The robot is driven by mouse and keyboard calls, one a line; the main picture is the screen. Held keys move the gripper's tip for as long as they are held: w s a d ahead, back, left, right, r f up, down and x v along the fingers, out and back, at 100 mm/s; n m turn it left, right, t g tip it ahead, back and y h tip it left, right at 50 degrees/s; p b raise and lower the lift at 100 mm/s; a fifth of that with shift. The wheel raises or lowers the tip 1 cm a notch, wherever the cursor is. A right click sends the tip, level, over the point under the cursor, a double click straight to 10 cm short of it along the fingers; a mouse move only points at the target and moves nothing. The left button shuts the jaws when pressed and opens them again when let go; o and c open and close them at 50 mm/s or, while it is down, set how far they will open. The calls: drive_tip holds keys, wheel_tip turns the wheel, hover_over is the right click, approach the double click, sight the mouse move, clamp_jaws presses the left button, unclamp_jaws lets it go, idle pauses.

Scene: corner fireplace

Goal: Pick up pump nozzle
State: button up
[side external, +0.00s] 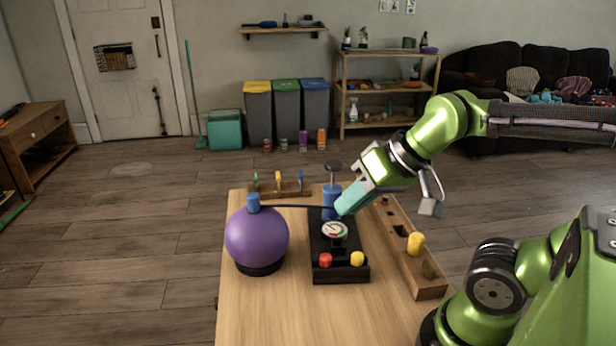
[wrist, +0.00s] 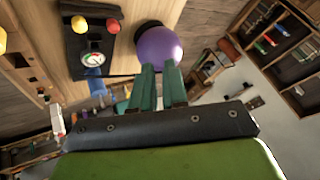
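A blue nozzle-like piece (side external: 253,202) sits on top of the purple ball (side external: 245,238), with a thin dark hose running right from it towards the blue pump (side external: 331,194). The ball rests in a black ring-shaped stand (side external: 260,268). My gripper (side external: 341,207), with teal fingers, hangs just right of the pump and partly covers it. In the wrist view the fingers (wrist: 159,66) stand apart, with nothing visible held between them. The purple ball (wrist: 160,47) lies beyond their tips. The blue piece on the ball cannot be made out there.
The pump's black base (side external: 340,273) carries a dial (side external: 335,231) and red and yellow knobs. A wooden tray (side external: 427,287) with a yellow piece (side external: 415,243) lies on the right. A rack of coloured pieces (side external: 280,191) stands behind. The table's front left is clear.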

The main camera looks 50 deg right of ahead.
drive_tip(key=o, duration=0.8)
wheel_tip(320, 180, up, 6)
drive_tip(key=m+g+h, duration=0.2)
drive_tip(key=m+g, duration=0.3)
drive_tip(key=g, duration=0.2)
hover_over(253, 195)
wheel_tip(253, 195, down, 16)
drive_tip(key=shift+w+r, duration=0.1)
drive_tip(key=shift+r, duration=0.15)
